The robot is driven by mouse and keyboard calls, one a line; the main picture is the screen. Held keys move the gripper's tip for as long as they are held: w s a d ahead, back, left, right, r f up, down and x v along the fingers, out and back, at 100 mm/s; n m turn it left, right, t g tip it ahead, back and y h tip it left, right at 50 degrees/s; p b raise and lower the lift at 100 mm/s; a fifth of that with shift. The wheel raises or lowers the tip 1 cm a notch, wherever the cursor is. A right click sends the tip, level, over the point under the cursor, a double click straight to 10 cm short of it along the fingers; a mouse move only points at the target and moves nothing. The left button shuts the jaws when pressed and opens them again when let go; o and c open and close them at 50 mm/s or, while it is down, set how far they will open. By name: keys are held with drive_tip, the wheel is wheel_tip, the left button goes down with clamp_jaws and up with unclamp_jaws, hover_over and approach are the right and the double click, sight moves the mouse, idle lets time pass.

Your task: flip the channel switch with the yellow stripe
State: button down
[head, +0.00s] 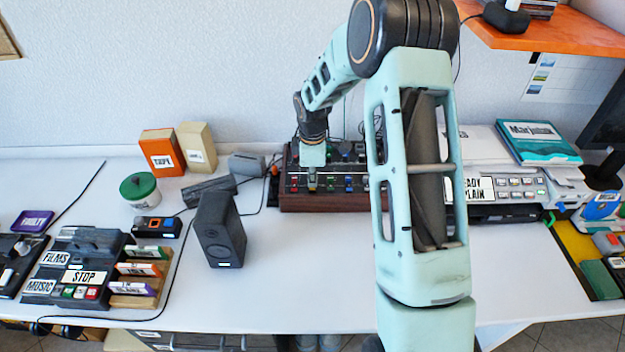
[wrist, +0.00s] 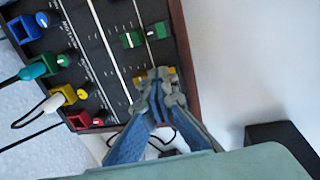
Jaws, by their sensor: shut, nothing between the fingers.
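The channel mixer, a dark panel in a brown wooden frame (head: 332,203), lies on the desk under my arm. Its panel (wrist: 103,55) fills the left half of the wrist view. My gripper (wrist: 157,76) is shut and empty, its fingertips at a yellow-marked switch (wrist: 173,72) near the wooden edge. The fingertips hide most of that switch, so I cannot tell which way it sits or whether they touch it. Green switches (wrist: 132,40) lie beside it. In the head view my gripper (head: 312,184) is over the left part of the mixer.
Coloured plugs (wrist: 62,60) and cables rise from the panel's other side. A black speaker (head: 218,230) stands left of the mixer. Another device (head: 505,212) with several buttons stands to its right. The desk in front of the mixer is clear.

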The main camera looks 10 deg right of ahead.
drive_tip(key=shift+s+f, duration=0.15)
drive_tip(key=shift+s+a, duration=0.15)
drive_tip(key=shift+s, duration=0.6)
drive_tip(key=shift+r+p, duration=0.3)
drive_tip(key=shift+r, duration=0.25)
wheel_tip(320, 180, up, 13)
drive_tip(key=s+p, duration=0.1)
drive_tip(key=shift+s+a+p, duration=0.15)
drive_tip(key=shift+s+p, duration=0.15)
drive_tip(key=shift+s, duration=0.1)
